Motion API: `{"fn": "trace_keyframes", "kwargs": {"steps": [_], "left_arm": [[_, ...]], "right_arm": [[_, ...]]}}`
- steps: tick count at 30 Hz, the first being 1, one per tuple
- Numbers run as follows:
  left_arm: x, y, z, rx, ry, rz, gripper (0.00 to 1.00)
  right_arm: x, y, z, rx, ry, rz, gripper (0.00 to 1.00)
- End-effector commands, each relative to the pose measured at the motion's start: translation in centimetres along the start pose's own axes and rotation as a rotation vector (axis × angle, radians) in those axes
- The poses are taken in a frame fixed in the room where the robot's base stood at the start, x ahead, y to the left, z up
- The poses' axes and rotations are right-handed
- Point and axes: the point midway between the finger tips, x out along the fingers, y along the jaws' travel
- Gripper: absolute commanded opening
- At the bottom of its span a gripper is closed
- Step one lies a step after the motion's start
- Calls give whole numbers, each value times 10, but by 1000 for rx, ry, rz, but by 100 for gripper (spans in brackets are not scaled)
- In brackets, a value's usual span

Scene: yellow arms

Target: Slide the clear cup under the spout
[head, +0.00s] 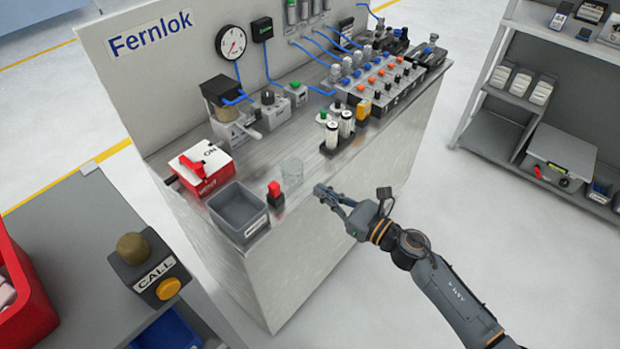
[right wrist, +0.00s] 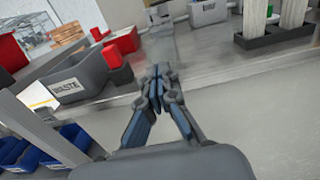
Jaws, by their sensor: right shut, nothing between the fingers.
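The clear cup (head: 292,170) stands on the metal bench top near its front edge, just right of a small red block. I cannot make the cup out clearly in the right wrist view. A dispenser-like unit with a black top (head: 216,90) stands further back to the left; I cannot tell for sure that its spout is the one meant. My right gripper (head: 322,192) is shut and empty, at the front edge of the bench, to the right of and in front of the cup, apart from it. Its closed fingertips show in the right wrist view (right wrist: 156,76). My left gripper is out of view.
A grey waste bin (head: 238,206) and the red block (head: 274,193) stand left of the cup. A red switch box (head: 202,168) is behind the bin. A black rack with white cylinders (head: 338,135) stands behind right. Bare bench top lies around the cup.

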Motion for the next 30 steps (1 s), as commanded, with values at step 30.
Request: {"fn": "trace_keyframes", "kwargs": {"steps": [30], "left_arm": [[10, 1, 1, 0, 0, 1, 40]], "right_arm": [[89, 0, -4, -1, -3, 2, 0]]}}
